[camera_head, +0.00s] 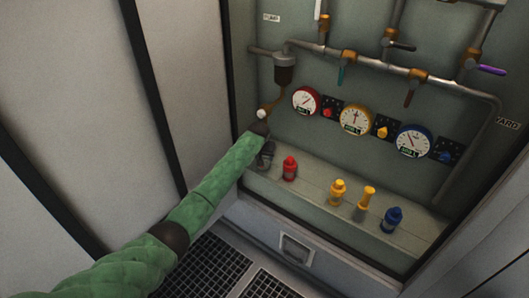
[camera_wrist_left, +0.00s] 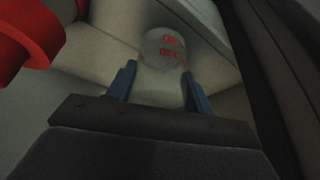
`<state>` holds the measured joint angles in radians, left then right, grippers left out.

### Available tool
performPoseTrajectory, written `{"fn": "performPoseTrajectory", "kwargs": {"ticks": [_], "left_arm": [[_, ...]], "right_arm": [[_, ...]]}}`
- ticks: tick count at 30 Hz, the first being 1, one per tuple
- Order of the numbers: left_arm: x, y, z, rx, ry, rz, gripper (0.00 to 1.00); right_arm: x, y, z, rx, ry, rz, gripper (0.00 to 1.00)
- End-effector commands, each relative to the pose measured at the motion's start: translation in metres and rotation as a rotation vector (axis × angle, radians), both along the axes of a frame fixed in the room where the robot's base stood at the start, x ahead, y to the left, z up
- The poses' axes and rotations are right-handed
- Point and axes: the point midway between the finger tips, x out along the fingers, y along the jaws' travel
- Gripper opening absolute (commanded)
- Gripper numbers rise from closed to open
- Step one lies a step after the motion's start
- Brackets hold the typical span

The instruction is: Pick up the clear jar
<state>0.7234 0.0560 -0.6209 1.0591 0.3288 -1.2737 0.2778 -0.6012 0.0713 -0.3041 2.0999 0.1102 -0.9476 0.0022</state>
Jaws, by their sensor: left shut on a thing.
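The clear jar (camera_wrist_left: 162,50) shows in the left wrist view as a pale, greyish see-through jar with red lettering on its round end. My left gripper (camera_wrist_left: 160,76) is shut on it, with one blue finger on each side of it. In the head view my left gripper (camera_head: 265,154) is a small dark shape at the left end of the shelf. I cannot make out the jar in that view. Whether the jar touches the shelf is unclear. My right gripper is in neither view.
A red bottle (camera_head: 290,169) stands just right of my left gripper on the shelf (camera_head: 312,189). Two yellow containers (camera_head: 338,192) (camera_head: 365,204) and a blue one (camera_head: 391,220) stand farther right. Gauges (camera_head: 355,120) and pipes (camera_head: 365,66) line the wall above. A side wall (camera_head: 186,80) is close at left.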

Motion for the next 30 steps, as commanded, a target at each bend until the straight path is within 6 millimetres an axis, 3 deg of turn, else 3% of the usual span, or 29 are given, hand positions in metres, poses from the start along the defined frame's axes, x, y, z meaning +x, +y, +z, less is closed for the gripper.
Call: {"fn": "performPoseTrajectory", "kwargs": {"ticks": [30], "left_arm": [[-0.109,0.027,-0.001,0.001,0.001,0.001,0.23]], "right_arm": [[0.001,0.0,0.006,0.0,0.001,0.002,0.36]]}}
